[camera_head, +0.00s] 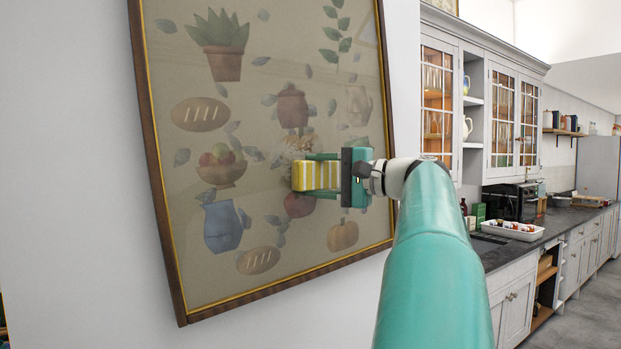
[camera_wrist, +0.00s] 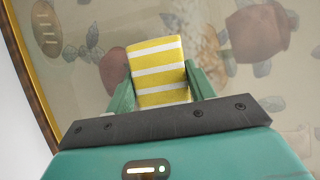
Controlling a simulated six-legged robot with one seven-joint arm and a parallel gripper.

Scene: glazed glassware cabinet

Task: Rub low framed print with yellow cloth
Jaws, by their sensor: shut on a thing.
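The framed print (camera_head: 282,90) hangs on the white wall in the head view, with a brown wooden frame, a thin gold inner edge and pictures of plants, bread, pots and fruit. It fills the background of the wrist view (camera_wrist: 215,20). My gripper (camera_head: 318,175) is in front of the print's lower middle. Its teal fingers are shut on the yellow cloth (camera_head: 308,176), a folded pad with white stripes, also seen in the wrist view (camera_wrist: 157,68). The cloth lies over the print's picture area; whether it touches the surface I cannot tell. The print behind it is hidden.
Glazed cabinets (camera_head: 502,115) with glassware stand to the right. Below them a dark counter (camera_head: 548,230) carries a white tray (camera_head: 507,230) of small items and a black oven (camera_head: 517,201). The wall left of the print is bare.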

